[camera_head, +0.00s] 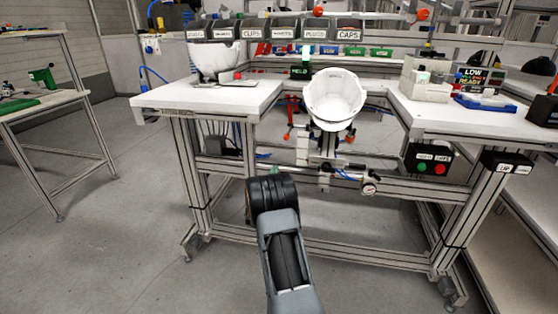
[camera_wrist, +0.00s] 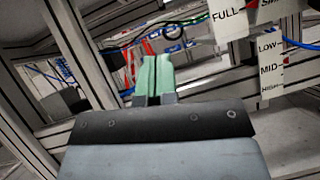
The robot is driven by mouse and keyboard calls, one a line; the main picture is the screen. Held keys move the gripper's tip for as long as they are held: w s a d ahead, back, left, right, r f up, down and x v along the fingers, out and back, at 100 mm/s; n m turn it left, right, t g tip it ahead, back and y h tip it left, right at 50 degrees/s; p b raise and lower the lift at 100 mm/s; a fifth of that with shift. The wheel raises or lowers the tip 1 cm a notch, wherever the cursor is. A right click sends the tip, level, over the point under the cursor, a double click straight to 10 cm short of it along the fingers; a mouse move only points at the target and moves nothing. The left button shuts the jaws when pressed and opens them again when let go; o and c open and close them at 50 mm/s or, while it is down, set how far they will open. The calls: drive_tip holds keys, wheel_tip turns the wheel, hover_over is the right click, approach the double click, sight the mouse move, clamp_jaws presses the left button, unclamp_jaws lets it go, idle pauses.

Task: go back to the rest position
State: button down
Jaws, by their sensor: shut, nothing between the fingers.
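My gripper shows in the wrist view with its two green fingers (camera_wrist: 151,75) pressed together and nothing between them. In the head view only a small green tip of my gripper (camera_head: 274,170) shows past my dark wrist. It is in front of the workbench, below the tabletop level. One white helmet shell (camera_head: 333,97) sits tilted, open side up, in a holder at the middle of the bench. Another white shell (camera_head: 212,60) is on the left part of the bench.
The bench's metal frame and lower rail (camera_head: 345,177) are close beyond my gripper. A pressure gauge (camera_head: 369,188) and a box with red and green buttons (camera_head: 431,160) are at right. Labels reading FULL (camera_wrist: 228,17) and MID (camera_wrist: 271,68) show nearby. Open floor (camera_head: 130,235) lies left.

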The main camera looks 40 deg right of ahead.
drive_tip(key=s+a+r+m+g+y+p, duration=0.3)
drive_tip(key=s+a+r+m+g+p, duration=0.1)
drive_tip(key=s+r+m+g+p, duration=0.4)
drive_tip(key=s+a+r+m+g+y+p, duration=0.2)
drive_tip(key=s+a+r+m+g+p, duration=0.4)
drive_tip(key=r, duration=0.5)
drive_tip(key=s+a+r+m+t+y+p, duration=0.2)
drive_tip(key=s+a+r+y+p, duration=0.1)
drive_tip(key=a, duration=0.5)
drive_tip(key=s+a+r+m+t+y+p, duration=0.2)
drive_tip(key=s+a+r+y+p, duration=0.2)
drive_tip(key=a+y+p, duration=0.3)
drive_tip(key=s+a+r+m+t+y+p, duration=0.2)
drive_tip(key=a+r+y+p, duration=0.3)
drive_tip(key=a, duration=0.4)
drive_tip(key=shift+s+r+m+y+p, duration=0.4)
drive_tip(key=shift+s+y+p, duration=0.25)
drive_tip(key=shift+s, duration=0.25)
